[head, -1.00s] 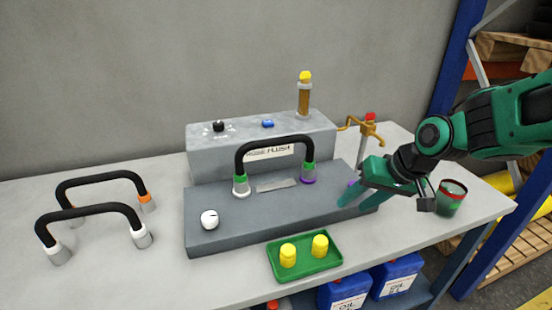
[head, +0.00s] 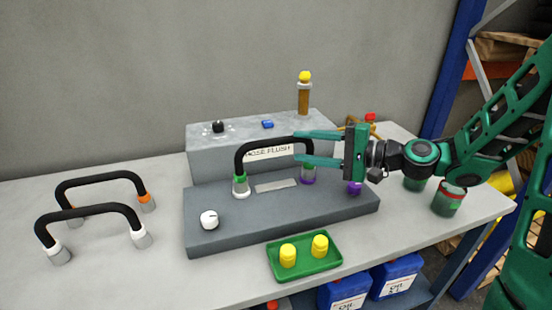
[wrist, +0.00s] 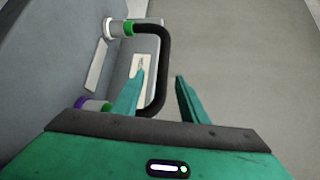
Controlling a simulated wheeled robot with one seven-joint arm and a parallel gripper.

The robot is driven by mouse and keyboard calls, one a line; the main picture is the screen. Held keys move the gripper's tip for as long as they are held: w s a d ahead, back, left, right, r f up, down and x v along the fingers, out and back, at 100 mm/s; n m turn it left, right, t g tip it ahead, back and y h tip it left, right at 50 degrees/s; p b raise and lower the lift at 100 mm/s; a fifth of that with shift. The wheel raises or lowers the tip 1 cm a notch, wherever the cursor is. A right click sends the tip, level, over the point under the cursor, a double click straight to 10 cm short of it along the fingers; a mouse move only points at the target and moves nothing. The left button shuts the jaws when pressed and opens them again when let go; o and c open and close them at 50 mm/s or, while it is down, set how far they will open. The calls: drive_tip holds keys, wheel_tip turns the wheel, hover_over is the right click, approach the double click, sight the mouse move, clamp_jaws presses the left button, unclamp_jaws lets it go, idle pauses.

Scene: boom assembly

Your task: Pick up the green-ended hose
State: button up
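The green-ended hose (head: 268,141) is a black arch standing upright on the grey flush bench. Its left green end (head: 240,177) sits on a white-ringed port. Its right end sits on a purple-ringed port (head: 308,179). My gripper (head: 294,146) reaches in from the right at the arch's upper right, its fingers pointing left. In the wrist view my gripper (wrist: 160,76) is open, and the black hose (wrist: 164,70) shows between the two fingers. The left finger partly covers the near end of the hose. I cannot tell whether a finger touches the hose.
Two other black hoses, one orange-ended (head: 100,177) and one white-ended (head: 90,212), stand at the left. A green tray (head: 306,266) with yellow caps lies in front. A white knob (head: 209,219) is on the bench. A green-and-red can (head: 449,199) stands right.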

sight(286, 142)
drive_tip(key=shift+r+x, duration=0.1)
drive_tip(key=shift+x, duration=1.8)
drive_tip(key=shift+r+x, duration=0.15)
drive_tip(key=shift+x, duration=1.75)
drive_tip(key=shift+w, duration=0.2)
clamp_jaws()
